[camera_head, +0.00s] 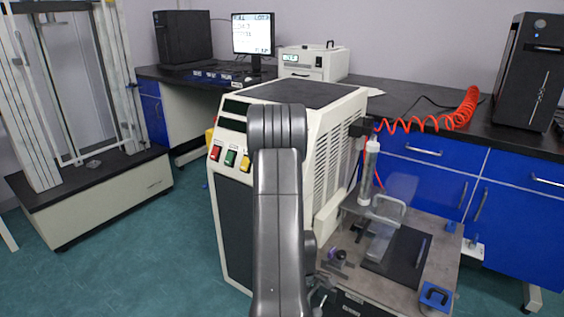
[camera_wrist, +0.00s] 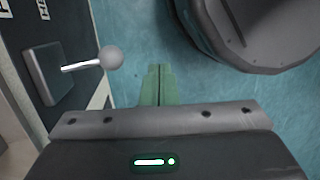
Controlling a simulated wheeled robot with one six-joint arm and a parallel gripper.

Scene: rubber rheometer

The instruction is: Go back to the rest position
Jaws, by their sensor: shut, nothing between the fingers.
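My gripper (camera_wrist: 157,84) shows in the wrist view with its green fingers together and nothing between them. In the head view my grey arm rises in front of the rheometer cabinet (camera_head: 232,215), and my gripper is not clearly visible there. The cabinet's front carries red, green and yellow switches (camera_head: 231,158). A steel work table (camera_head: 440,270) with a clear cylinder (camera_head: 368,172) and a transparent guard (camera_head: 388,207) stands to the right of my arm.
A dark round body (camera_wrist: 265,30) is close at the upper right of the wrist view. Blue cabinets (camera_head: 520,185) with a black worktop line the back right. A tall frame machine (camera_head: 90,190) stands at the left. Teal floor (camera_head: 130,265) is free between it and the rheometer.

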